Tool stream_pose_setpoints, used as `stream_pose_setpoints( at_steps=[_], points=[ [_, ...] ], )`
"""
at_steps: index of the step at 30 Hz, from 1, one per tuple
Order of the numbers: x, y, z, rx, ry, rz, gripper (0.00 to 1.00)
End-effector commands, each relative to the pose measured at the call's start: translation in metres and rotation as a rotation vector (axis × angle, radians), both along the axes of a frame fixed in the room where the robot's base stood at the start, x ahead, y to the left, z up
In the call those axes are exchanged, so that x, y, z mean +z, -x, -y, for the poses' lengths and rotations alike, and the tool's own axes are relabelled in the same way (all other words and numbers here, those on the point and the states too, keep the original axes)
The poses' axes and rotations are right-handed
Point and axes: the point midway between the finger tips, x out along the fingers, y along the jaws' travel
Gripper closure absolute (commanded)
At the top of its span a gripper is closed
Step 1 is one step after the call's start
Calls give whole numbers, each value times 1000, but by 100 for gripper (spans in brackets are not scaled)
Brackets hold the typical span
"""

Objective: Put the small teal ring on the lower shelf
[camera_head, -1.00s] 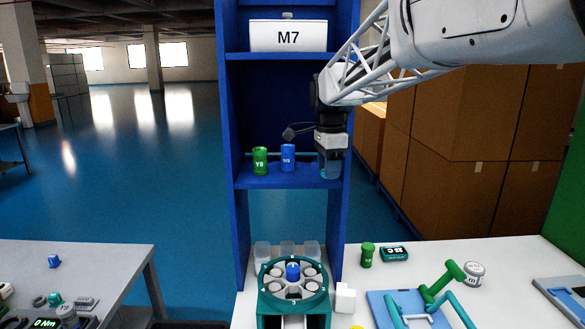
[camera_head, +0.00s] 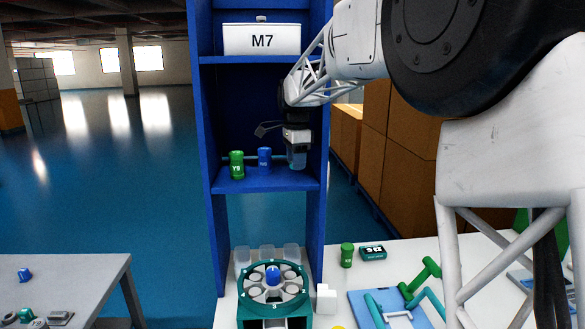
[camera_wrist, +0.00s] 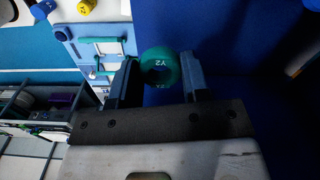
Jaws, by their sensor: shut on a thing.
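The small teal ring (camera_wrist: 159,66), marked Y2, sits between the two fingertips in the wrist view. My gripper (camera_wrist: 157,78) is shut on it. In the head view my gripper (camera_head: 297,163) points down above the right part of the lower shelf (camera_head: 262,186), to the right of a blue can. The ring cannot be made out in the head view. A gap shows between the fingers and the shelf board.
A green can (camera_head: 237,164) and a blue can (camera_head: 264,160) stand on the lower shelf. A white M7 box (camera_head: 262,40) stands on the shelf above. The right side panel (camera_head: 313,215) is close to my gripper. A teal round fixture (camera_head: 272,312) stands below.

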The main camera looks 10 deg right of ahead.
Motion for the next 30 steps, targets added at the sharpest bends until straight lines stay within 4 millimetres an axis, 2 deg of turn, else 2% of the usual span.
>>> stream_pose_setpoints(
  at_steps=[6,12,26,30],
  points=[
    [-3,-28,-3,0,0,0,80],
    [-4,-45,-5,0,0,1,80],
    [-5,-49,-5,0,0,1,80],
    [-13,-49,-5,0,0,-1,80]
  ],
)
